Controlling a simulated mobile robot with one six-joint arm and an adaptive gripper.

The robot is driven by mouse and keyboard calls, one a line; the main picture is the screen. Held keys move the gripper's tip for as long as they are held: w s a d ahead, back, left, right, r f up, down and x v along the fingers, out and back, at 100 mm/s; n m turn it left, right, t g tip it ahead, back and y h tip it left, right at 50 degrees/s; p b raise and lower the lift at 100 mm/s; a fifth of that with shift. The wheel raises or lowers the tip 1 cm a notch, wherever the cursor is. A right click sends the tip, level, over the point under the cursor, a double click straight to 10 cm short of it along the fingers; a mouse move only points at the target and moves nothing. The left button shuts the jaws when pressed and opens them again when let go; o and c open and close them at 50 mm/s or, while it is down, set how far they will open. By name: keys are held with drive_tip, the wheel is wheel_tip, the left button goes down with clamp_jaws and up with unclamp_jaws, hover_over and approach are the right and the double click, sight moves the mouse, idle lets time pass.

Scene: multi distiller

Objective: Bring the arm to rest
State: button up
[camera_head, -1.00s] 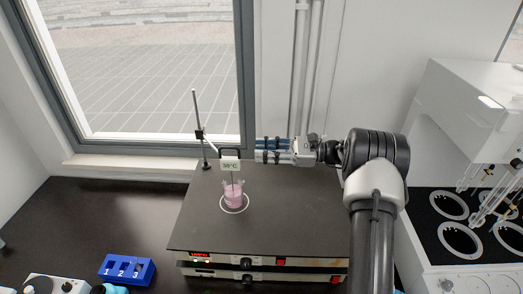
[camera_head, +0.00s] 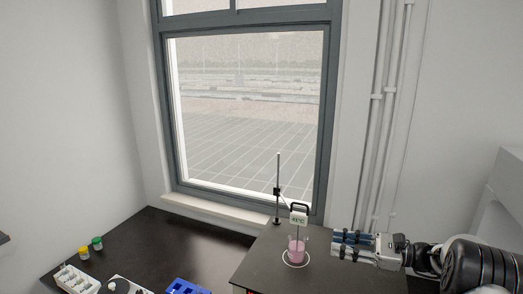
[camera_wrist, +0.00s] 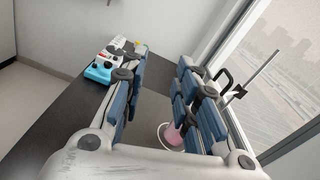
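My gripper (camera_head: 335,243) is at the lower right of the head view, pointing left, above the dark hotplate top (camera_head: 262,272). Its blue-padded fingers are apart with nothing between them; the wrist view also shows the gap between the fingers (camera_wrist: 160,65). A glass beaker of pink liquid (camera_head: 296,250) stands on the hotplate in a white ring, left of my gripper and apart from it. In the wrist view the beaker (camera_wrist: 172,134) is partly hidden behind the right finger.
A thin stand (camera_head: 278,190) and a small temperature display (camera_head: 299,220) are at the beaker. A blue rack (camera_head: 187,287) is cut off at the bottom edge. A white tray (camera_head: 75,280) and green- and yellow-capped items are at the left. A window (camera_head: 245,120) is behind.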

drive_tip(key=s+a+r+n+g+h+b, duration=0.1)
drive_tip(key=s+a+n+g+h+b, duration=0.15)
drive_tip(key=s+a+n+h, duration=0.35)
drive_tip(key=s+a+r+n+g+h+b, duration=0.2)
drive_tip(key=s+a+n+g, duration=0.1)
drive_tip(key=s+a, duration=0.65)
drive_tip(key=s+d+f+n+t+h+b, duration=0.1)
drive_tip(key=s+d+f+n+h, duration=0.1)
drive_tip(key=s, duration=0.4)
drive_tip(key=s+d+f+n+t+h+b, duration=0.1)
drive_tip(key=s+d+f+n+h+b, duration=0.1)
drive_tip(key=s+n, duration=0.3)
drive_tip(key=s+d+f+n+t+h+b, duration=0.2)
drive_tip(key=s+f+n+h, duration=0.1)
drive_tip(key=s, duration=0.6)
drive_tip(key=shift+d+n+h, duration=0.3)
drive_tip(key=shift+d+h, duration=0.05)
drive_tip(key=shift+h, duration=0.25)
